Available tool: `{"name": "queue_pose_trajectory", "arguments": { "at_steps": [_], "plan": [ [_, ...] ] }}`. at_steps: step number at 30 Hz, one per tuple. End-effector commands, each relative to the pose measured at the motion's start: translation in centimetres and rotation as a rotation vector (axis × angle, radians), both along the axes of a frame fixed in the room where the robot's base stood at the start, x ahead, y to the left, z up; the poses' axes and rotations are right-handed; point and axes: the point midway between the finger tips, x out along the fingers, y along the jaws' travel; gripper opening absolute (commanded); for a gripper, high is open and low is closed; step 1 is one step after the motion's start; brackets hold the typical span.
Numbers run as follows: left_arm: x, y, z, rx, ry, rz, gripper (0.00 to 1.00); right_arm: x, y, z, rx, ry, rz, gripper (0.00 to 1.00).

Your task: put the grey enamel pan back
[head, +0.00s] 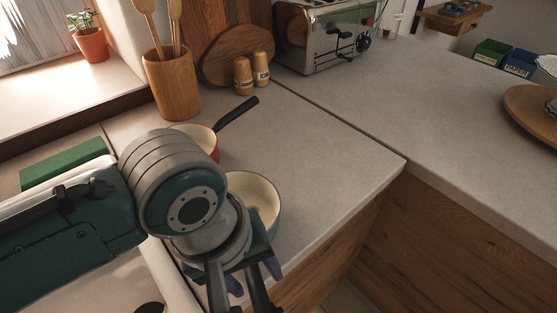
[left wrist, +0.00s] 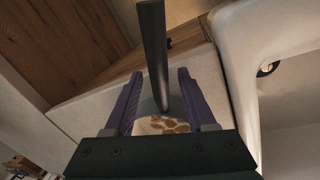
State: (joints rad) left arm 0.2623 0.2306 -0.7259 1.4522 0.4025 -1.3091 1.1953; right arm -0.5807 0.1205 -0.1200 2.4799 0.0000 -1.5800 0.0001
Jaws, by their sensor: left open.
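The grey enamel pan (head: 262,196) stands on the counter near its front edge, cream inside with a grey rim, partly hidden by my left arm. Its dark handle points toward the front edge. My left gripper (head: 253,277) is over the handle side, open, with its purple fingers apart. In the left wrist view the handle (left wrist: 154,45) runs between the two fingers of the left gripper (left wrist: 158,78), with a gap on each side. Brown patches show on a pale surface of the pan (left wrist: 160,125) there. My right gripper is out of view.
A red-orange pan (head: 205,137) with a black handle stands just behind the grey one. A wooden utensil pot (head: 172,88), two shakers (head: 252,73) and a toaster (head: 325,40) stand farther back. The counter to the right (head: 310,130) is clear. A green block (head: 65,162) lies left.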

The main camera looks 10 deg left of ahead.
Motion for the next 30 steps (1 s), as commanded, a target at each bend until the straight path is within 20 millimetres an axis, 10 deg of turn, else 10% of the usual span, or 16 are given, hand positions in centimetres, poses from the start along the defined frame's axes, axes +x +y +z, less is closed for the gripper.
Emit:
{"name": "queue_pose_trajectory", "arguments": {
  "at_steps": [18, 30],
  "plan": [
    [-1.1, 1.6, 10.2, -0.001, -0.002, 0.000, 0.56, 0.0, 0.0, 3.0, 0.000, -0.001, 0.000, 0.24],
    [-2.6, 1.6, 11.9, -0.019, -0.031, -0.081, 0.56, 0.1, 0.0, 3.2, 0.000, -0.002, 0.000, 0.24]
  ]
}}
